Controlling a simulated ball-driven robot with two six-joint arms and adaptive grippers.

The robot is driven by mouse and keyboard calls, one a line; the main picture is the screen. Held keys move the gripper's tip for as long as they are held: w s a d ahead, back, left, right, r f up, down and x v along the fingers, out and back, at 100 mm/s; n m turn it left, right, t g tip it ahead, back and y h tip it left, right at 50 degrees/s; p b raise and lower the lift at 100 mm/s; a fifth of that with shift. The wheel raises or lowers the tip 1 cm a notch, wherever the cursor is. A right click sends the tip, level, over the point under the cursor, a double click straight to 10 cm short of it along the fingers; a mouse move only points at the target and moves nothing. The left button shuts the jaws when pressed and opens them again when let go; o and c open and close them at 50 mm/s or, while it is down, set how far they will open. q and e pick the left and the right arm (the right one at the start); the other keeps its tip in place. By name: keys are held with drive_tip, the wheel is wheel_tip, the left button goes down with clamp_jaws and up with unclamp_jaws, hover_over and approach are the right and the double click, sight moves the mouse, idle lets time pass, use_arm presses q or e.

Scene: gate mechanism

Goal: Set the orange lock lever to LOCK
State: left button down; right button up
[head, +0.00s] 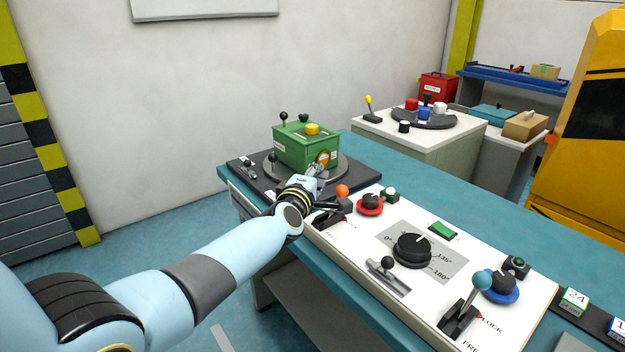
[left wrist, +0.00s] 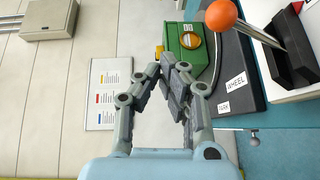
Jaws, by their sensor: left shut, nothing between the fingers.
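The lock lever has an orange ball knob (head: 342,190) on a metal rod above a black slotted base, at the left end of the white panel. My left forearm and wrist partly hide its base in the head view. In the left wrist view the orange knob (left wrist: 221,14) is at the top, with its rod slanting to the black base (left wrist: 290,58). My left gripper (head: 322,168) is shut and empty, beyond the knob and apart from it, near the green box. Its fingers (left wrist: 170,62) also show in the wrist view. My right gripper is out of view.
A green box (head: 300,150) stands on a round turntable just past my left gripper. The white panel holds a red-based knob (head: 370,203), a black dial (head: 412,250), a small black-knobbed lever (head: 388,272) and a blue-knobbed lever (head: 480,282) with LOCK and FREE labels.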

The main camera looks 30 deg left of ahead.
use_arm(q)
drive_tip(key=s+d+r+p, duration=0.3)
drive_tip(key=s+r+p, duration=0.2)
drive_tip(key=s, duration=0.2)
drive_tip(key=shift+s, duration=0.15)
idle(0.4)
